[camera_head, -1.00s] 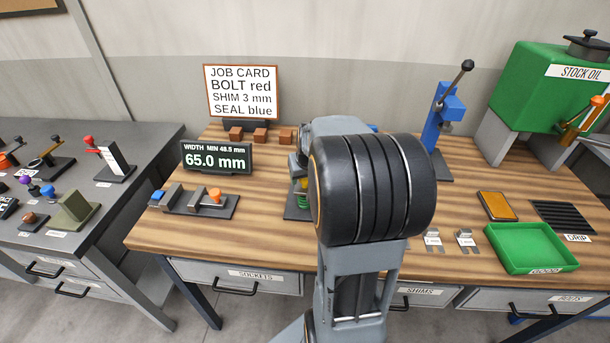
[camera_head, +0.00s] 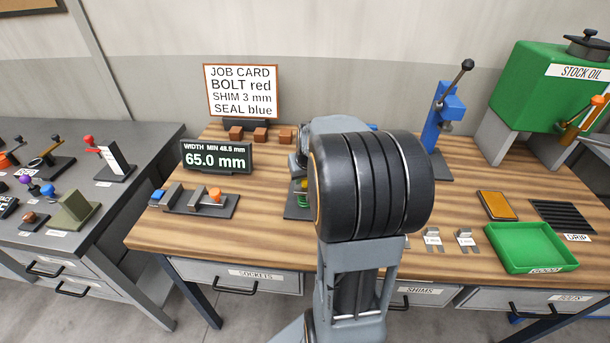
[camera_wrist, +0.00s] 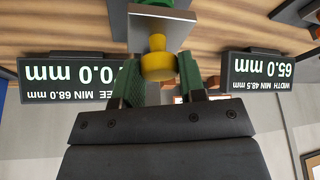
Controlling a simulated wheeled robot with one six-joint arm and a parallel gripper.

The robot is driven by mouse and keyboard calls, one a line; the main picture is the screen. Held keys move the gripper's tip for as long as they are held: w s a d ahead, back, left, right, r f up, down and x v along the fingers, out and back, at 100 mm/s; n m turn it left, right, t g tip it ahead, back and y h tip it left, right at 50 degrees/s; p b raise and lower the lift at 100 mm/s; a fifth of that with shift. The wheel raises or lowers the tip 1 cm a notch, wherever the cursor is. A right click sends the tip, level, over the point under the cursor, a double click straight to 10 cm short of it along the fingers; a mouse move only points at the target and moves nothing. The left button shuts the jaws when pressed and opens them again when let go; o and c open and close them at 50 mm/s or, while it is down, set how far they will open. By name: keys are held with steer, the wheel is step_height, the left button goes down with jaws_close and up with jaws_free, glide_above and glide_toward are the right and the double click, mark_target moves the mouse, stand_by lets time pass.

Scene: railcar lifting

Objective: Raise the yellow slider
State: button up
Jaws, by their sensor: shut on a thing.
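The yellow slider (camera_wrist: 157,62) is a round yellow knob in the middle of the wrist view, in front of a pale grey plate (camera_wrist: 150,22). My gripper (camera_wrist: 160,82) is shut on it, with a green finger on each side of the knob. In the head view my own arm covers most of the slider, and only a small yellow patch (camera_head: 304,184) shows beside it.
A display reading 65.0 mm (camera_head: 217,158) and a gauge with an orange knob (camera_head: 215,197) stand to the left. Wooden blocks (camera_head: 260,135) sit behind. A blue press (camera_head: 445,115), shim pieces (camera_head: 465,238) and a green tray (camera_head: 530,247) are on the right.

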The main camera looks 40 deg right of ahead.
step_height(320, 180, up, 6)
steer(key=shift+f+p, duration=0.1)
steer(key=shift+p, duration=1.15)
jaws_close()
steer(key=o, duration=1.1)
jaws_free()
steer(key=shift+f, duration=0.1)
steer(key=b+v, duration=0.1)
steer(key=v, duration=1.3)
steer(key=shift+f, duration=0.1)
steer(key=s+a+f+n, duration=0.1)
steer(key=s+a+f, duration=0.1)
steer(key=a+f, duration=0.2)
steer(key=s+a+f+n+y, duration=0.1)
steer(key=s+a+f, duration=0.2)
steer(key=a, duration=0.5)
steer(key=s+a+f+n, duration=0.2)
steer(key=a+f, duration=0.2)
steer(key=a, duration=0.3)
steer(key=shift+s+f+y, duration=0.15)
steer(key=shift+f+y, duration=0.15)
